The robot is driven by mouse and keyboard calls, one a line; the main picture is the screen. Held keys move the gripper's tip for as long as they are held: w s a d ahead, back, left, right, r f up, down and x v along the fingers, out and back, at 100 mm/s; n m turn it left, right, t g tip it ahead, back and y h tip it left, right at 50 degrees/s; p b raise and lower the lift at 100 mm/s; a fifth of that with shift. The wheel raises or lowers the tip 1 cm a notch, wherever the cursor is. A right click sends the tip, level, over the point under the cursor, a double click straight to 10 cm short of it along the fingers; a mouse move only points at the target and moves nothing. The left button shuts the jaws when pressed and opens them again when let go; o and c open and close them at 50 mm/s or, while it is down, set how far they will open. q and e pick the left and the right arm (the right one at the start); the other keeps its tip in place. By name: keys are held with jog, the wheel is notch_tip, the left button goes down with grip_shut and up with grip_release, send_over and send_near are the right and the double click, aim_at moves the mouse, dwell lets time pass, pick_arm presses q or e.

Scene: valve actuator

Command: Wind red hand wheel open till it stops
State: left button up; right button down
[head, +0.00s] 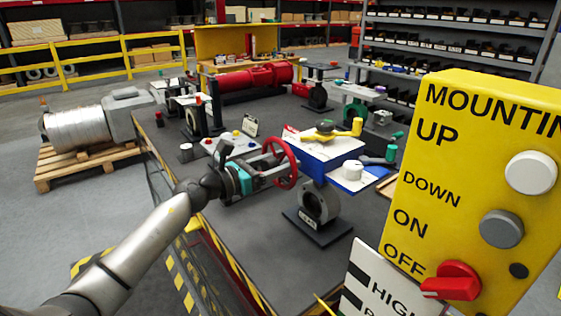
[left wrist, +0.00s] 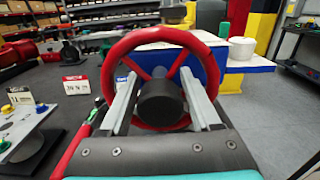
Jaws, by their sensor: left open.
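The red hand wheel (head: 293,161) stands upright at the front of the bench, beside a blue box. In the left wrist view the wheel (left wrist: 120,50) fills the middle, with red spokes and a dark round hub (left wrist: 161,102). My left gripper (head: 276,162) reaches in from the left, facing the wheel. In the left wrist view my left gripper (left wrist: 158,78) is open, with one pale finger on each side of the hub. The fingers overlap the lower rim in the picture; I cannot tell whether they touch it. My right gripper is not in view.
The blue box (head: 332,152) has a yellow-handled valve (head: 325,130) on top. A grey ring-shaped valve (head: 318,203) on a dark base stands right in front of it. A yellow switch panel (head: 480,180) blocks the right side. Other valve stands fill the bench behind.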

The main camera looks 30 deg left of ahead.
pick_arm(q)
grip_shut()
dwell(0.3)
